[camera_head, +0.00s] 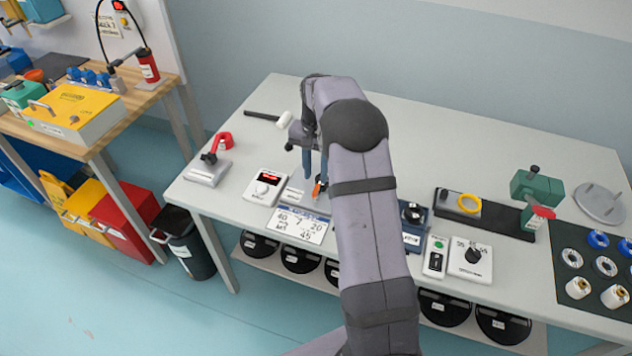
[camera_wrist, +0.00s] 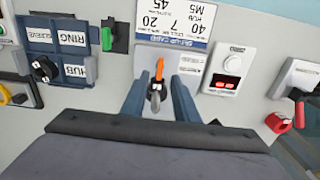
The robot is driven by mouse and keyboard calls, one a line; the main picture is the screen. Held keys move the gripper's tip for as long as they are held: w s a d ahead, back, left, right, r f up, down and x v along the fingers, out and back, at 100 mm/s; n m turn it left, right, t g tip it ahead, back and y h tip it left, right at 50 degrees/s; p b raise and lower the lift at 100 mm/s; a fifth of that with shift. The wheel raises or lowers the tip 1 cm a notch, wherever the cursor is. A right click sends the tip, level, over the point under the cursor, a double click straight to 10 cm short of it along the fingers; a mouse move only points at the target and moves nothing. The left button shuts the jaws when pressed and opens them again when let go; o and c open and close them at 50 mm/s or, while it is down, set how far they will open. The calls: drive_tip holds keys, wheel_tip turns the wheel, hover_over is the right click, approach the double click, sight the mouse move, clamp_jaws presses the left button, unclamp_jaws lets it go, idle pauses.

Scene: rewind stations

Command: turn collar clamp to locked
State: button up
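A small lever with an orange tip and a black knob-like base (camera_wrist: 157,80) stands on a pale labelled plate; it may be the collar clamp, but its label is unreadable. In the head view its orange part (camera_head: 318,188) shows just below my fingers. My gripper (camera_wrist: 158,88) is open, with one blue-grey finger on each side of the lever and gaps visible between. In the head view my gripper (camera_head: 315,172) points down over the table, partly hidden by my arm. I cannot tell whether the lever is locked.
A hammer (camera_head: 268,118) lies behind.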

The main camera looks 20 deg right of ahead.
drive_tip(key=shift+r, duration=1.1)
drive_tip(key=shift+s+a+r, duration=0.1)
drive_tip(key=shift+s+a, duration=0.05)
drive_tip(key=shift+a, duration=0.05)
drive_tip(key=s+a+n, duration=0.4)
drive_tip(key=s+a, duration=0.2)
drive_tip(key=s, duration=0.8)
drive_tip(key=s+a+f+n, duration=0.1)
drive_tip(key=s+a+n, duration=0.4)
drive_tip(key=s, duration=0.8)
drive_tip(key=shift+s+a, duration=0.4)
drive_tip(key=shift+a, duration=0.7)
